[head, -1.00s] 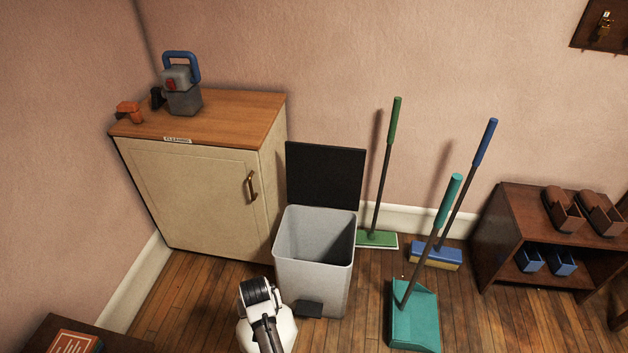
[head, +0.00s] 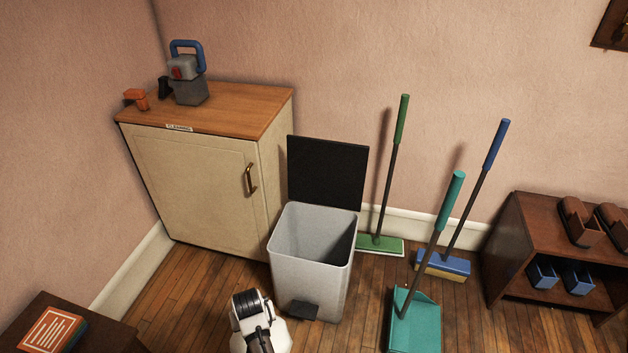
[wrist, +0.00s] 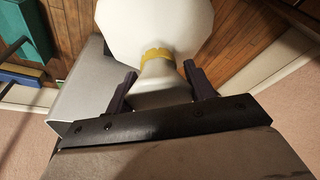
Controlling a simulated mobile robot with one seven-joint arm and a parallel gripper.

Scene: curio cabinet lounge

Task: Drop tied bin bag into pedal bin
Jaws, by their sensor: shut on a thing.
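The pedal bin (head: 310,272) is a light grey square bin on the wood floor, right of the cabinet. Its black lid (head: 325,172) stands open against the wall side, and its black pedal (head: 303,311) faces me. The inside that shows looks empty. The bin bag (wrist: 160,22) is white with a yellow tie (wrist: 157,55) and fills the top of the wrist view. My gripper (wrist: 159,70) is shut on the bag's gathered neck, below the tie. In the head view my arm is at the bottom, in front of the bin; the fingers cannot be made out there.
A cream cabinet (head: 195,190) stands left of the bin. Right of it are a green broom (head: 380,244), a blue broom (head: 442,264) and a teal dustpan (head: 414,325). A brown shelf (head: 510,245) is far right; a dark table (head: 100,335) is bottom left.

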